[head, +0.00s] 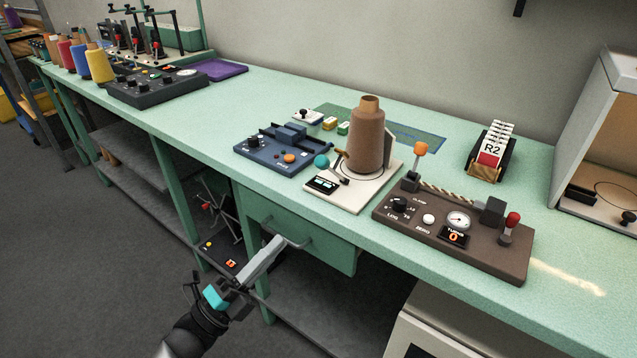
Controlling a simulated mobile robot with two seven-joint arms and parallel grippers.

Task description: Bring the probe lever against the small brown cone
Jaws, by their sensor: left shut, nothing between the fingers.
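A brown cone (366,148) stands upright on a white base unit (352,196) with a small display, on the green bench. A lever with a teal ball knob (321,161) is at the left of this unit, beside the cone. Its brass-coloured part (341,163) is close to the cone's lower left side; I cannot tell whether they touch. My left gripper (281,243) is shut and empty, in front of the bench near the drawer, below and left of the white unit. My right gripper is not in view.
A blue device (284,150) sits left of the white unit. A brown panel (450,236) with a gauge and orange and red knobs stands to its right. The bench's front edge and a drawer handle (288,236) are near my left gripper. Free bench top (215,112) lies further left.

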